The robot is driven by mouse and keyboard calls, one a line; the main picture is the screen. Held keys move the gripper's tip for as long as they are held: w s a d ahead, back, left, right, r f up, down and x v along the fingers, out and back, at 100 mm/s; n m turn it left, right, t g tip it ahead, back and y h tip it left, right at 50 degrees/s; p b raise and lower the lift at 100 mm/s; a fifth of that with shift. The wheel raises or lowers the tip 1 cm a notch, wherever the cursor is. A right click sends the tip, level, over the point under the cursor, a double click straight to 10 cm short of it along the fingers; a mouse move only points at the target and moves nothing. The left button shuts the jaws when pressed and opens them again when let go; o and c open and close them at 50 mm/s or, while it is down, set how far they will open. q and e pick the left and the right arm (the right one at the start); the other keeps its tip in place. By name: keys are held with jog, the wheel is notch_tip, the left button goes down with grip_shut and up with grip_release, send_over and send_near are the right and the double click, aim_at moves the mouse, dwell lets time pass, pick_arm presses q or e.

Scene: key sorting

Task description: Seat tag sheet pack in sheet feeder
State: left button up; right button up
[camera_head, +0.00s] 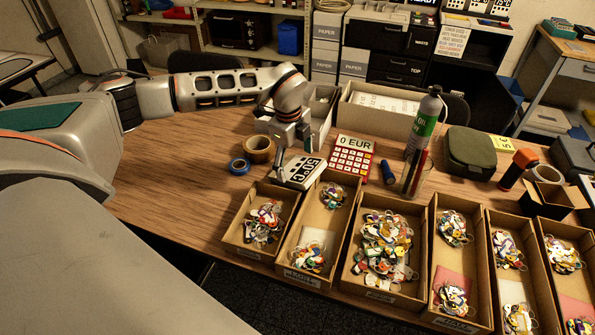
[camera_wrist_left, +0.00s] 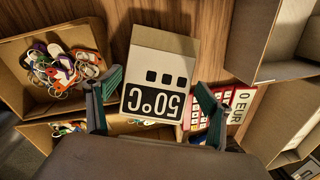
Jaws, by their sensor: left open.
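My left gripper (camera_head: 293,150) is low over the table behind the key trays. It is open above a small white device (camera_head: 303,171) with a black panel reading 50°C. In the left wrist view its two fingers (camera_wrist_left: 157,83) stand on either side of that device (camera_wrist_left: 160,68), with gaps beside it; I cannot tell if they touch it. Nothing is clearly held. An open cardboard box (camera_head: 378,102) with white sheet-like contents stands behind. I cannot tell for sure which thing is the tag sheet pack or the sheet feeder. My right gripper is not in view.
Cardboard trays (camera_head: 247,205) of tagged keys line the front edge. Bare wood (camera_head: 180,190) is free at the left.

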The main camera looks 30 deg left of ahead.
aim_at(296, 167)
pick_arm(q)
jog(key=f, duration=0.4)
jog(key=shift+w, duration=0.2)
jog(key=c, duration=1)
jog(key=shift+o, duration=0.2)
jog(key=shift+r, duration=0.1)
